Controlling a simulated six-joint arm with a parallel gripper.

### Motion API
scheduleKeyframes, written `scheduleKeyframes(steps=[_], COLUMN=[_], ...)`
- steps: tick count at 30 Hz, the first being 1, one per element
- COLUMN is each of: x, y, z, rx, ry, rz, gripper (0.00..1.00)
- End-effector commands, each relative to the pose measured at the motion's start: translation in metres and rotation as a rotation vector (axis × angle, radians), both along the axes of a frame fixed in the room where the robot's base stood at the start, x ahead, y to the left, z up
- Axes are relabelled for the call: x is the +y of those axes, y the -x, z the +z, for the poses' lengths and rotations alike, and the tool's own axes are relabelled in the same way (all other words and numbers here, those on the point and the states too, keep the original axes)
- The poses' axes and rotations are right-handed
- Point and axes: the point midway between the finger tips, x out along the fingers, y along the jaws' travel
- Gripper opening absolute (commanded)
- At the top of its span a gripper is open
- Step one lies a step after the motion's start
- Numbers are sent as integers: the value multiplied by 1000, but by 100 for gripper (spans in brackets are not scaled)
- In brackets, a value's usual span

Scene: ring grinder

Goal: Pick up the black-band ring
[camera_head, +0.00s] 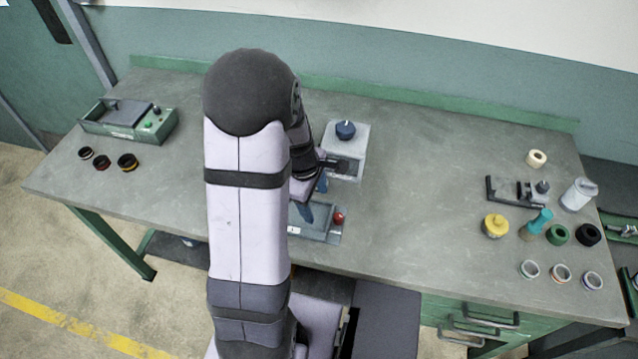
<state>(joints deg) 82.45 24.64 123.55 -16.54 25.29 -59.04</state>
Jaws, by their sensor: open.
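Several small dark rings lie at the left of the bench. The leftmost, a dark ring with a pale edge (86,153), may be the black-band ring, but its band is too small to tell. Beside it lie a red-banded dark ring (101,162) and a yellow-banded dark ring (127,162). My gripper (314,198) is partly hidden behind my arm, over the middle of the bench. Its blue fingers are apart, near the small fixture with the red knob (338,217). I see nothing held, and it is well to the right of the dark rings.
A green tray unit (97,128) stands behind the dark rings. A grey block with a dark blue knob (345,131) is just behind my gripper. Several pale rings, including one (529,269), plus jars and a black fixture (518,190), crowd the right. Bench right of centre is clear.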

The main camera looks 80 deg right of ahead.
Motion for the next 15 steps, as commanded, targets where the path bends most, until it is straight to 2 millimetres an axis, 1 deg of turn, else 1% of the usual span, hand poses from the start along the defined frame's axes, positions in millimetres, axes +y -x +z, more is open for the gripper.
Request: scheduleKeyframes(steps=[1,3,6,9,12,15], x=[-12,-27,-44,-56,-63,-68], y=[-2,-4,-7,-11,-13,-16], z=[4,10,16,21,23,25], rx=[14,45,99,160,221,278], ry=[25,52,82,100,105,105], rz=[117,300,555,803,1034,1225], gripper=[62,62,62,62,62,62])
